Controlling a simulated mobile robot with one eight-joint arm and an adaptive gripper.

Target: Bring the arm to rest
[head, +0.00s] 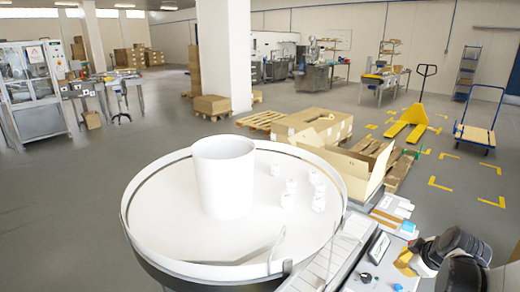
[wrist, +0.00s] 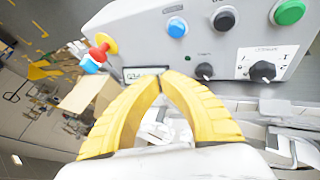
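My gripper (wrist: 161,80) shows in the wrist view with two yellow ribbed fingers. They arch inward and their tips meet, with nothing visible held between them. The fingertips are in front of the lower edge of a grey control panel (wrist: 225,50). I cannot tell whether they touch it. My gripper cannot be made out in the head view.
In the head view, a round white turntable (head: 165,235) holds a large white cylinder (head: 224,180) and several small white jars (head: 318,200). An open carton (head: 350,170) stands behind.

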